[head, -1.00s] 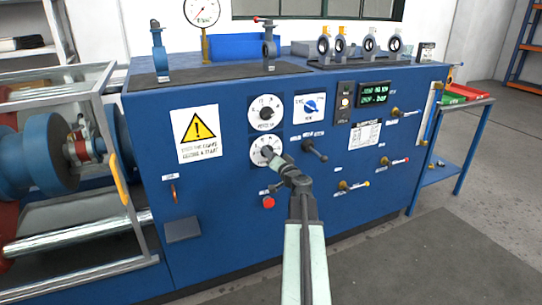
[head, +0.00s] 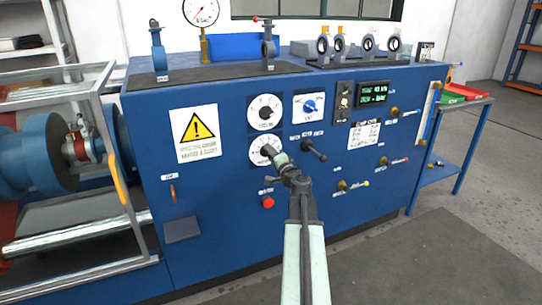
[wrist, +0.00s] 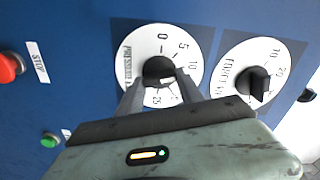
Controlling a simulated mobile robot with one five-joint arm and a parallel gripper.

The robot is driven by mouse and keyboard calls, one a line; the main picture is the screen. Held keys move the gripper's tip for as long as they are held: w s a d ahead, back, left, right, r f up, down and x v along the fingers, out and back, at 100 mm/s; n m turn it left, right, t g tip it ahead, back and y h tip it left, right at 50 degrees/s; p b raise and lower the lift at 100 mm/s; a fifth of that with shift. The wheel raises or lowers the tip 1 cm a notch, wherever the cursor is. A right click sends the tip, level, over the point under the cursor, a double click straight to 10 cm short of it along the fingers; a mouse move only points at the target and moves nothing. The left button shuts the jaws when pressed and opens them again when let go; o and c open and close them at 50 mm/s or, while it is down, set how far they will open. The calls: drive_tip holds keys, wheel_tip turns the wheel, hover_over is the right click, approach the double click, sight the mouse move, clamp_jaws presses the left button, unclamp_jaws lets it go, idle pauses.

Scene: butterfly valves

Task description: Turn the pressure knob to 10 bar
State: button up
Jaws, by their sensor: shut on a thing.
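The pressure knob (wrist: 158,69) is a black knob in the middle of a white dial (wrist: 130,60) marked 0, 5, 10 and 25. My gripper (wrist: 160,76) is shut on this knob, with one finger on each side. The fingers cover the lower part of the dial, and I cannot tell which mark the knob points to. In the head view, the pressure dial (head: 256,158) is the lower of two white dials on the blue cabinet. My gripper (head: 269,152) reaches it from the lower right and hides part of it.
A second dial with a black knob (wrist: 256,84) is beside it in the wrist view. A red button (wrist: 8,68) and a green button (wrist: 49,140) are at the left. The blue cabinet (head: 220,210) also carries a blue selector (head: 310,106), a black lever (head: 314,150) and a display (head: 373,94).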

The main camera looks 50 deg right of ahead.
idle(0.3)
drive_tip(key=o, duration=1.4)
drive_tip(key=v, duration=0.8)
